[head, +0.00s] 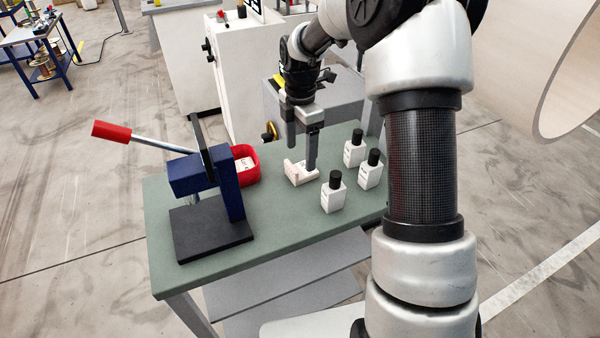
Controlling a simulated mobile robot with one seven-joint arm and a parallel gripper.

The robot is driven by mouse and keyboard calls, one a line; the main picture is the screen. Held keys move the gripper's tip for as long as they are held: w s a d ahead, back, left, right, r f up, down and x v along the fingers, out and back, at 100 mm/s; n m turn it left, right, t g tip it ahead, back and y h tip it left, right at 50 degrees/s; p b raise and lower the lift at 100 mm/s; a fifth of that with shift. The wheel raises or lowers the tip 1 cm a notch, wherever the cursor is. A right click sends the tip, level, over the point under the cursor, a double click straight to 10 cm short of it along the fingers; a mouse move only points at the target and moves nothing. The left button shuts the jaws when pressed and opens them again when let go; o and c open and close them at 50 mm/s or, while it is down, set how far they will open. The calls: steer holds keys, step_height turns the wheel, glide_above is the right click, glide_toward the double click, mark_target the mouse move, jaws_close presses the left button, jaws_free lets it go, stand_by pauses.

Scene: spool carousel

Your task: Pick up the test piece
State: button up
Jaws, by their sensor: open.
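A small white, angular piece (303,178) with a pinkish left part lies on the green table top, near the middle of its back half; it looks like the test piece. My gripper (301,158) points down over it with the two fingers apart. The right finger reaches down at the piece and covers part of it; the left finger ends a little higher in the picture, behind it. I cannot tell whether either finger touches the piece. Nothing is held between the fingers.
Three white bottles with black caps (333,193) stand close by on the right. A red bin (246,152) with a white item stands to the left. A blue lever press (212,200) with a red handle fills the table's left end. The table's (290,225) front middle is clear.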

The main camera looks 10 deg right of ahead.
mark_target(300, 170)
steer(key=shift+s+a+f, duration=0.1)
steer(key=shift+s+f, duration=0.1)
steer(key=shift+f, duration=1.2)
steer(key=shift+s+a+f, duration=0.1)
steer(key=shift+s+f, duration=0.1)
steer(key=shift+f, duration=1.15)
steer(key=c, duration=1.2)
